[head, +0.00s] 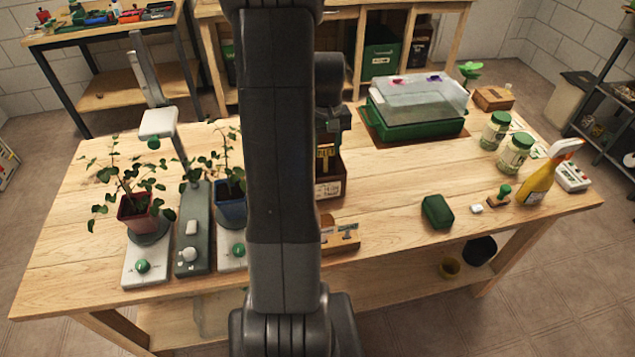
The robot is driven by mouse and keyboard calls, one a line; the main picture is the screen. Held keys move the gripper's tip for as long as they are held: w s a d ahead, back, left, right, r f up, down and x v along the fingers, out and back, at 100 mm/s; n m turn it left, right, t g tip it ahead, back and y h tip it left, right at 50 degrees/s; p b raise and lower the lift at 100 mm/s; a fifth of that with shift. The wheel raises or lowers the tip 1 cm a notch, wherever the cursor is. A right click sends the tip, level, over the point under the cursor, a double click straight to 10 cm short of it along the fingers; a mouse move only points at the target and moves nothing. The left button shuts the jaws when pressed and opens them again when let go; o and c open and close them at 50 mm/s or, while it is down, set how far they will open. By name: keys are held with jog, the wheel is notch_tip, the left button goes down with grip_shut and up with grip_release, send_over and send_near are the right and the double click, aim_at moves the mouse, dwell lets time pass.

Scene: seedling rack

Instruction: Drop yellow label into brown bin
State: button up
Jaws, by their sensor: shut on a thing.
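My gripper (327,147) is at mid-table, partly hidden behind my own arm, and points down over the brown bin. It is shut on the yellow label (325,160), which hangs upright below it. The brown bin (329,189) is a wooden box with a pale tag on its front, standing just right of my arm; its left part is hidden. The label shows in front of the bin's dark inside, at its opening. I cannot tell how deep it reaches or whether it touches the bin.
A wooden holder (343,236) stands nearer the front edge. Potted plants on white stands (146,262) are at left. A green tray with a clear lid (415,115) is behind right. A green block (437,211), jars and a yellow spray bottle (538,184) are at right.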

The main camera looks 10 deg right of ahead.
jog(key=shift+f, duration=0.35)
jog(key=o, duration=1)
jog(key=shift+r, duration=0.1)
notch_tip(320, 180, up, 14)
jog(key=shift+f+b, duration=0.15)
jog(key=shift+b, duration=0.15)
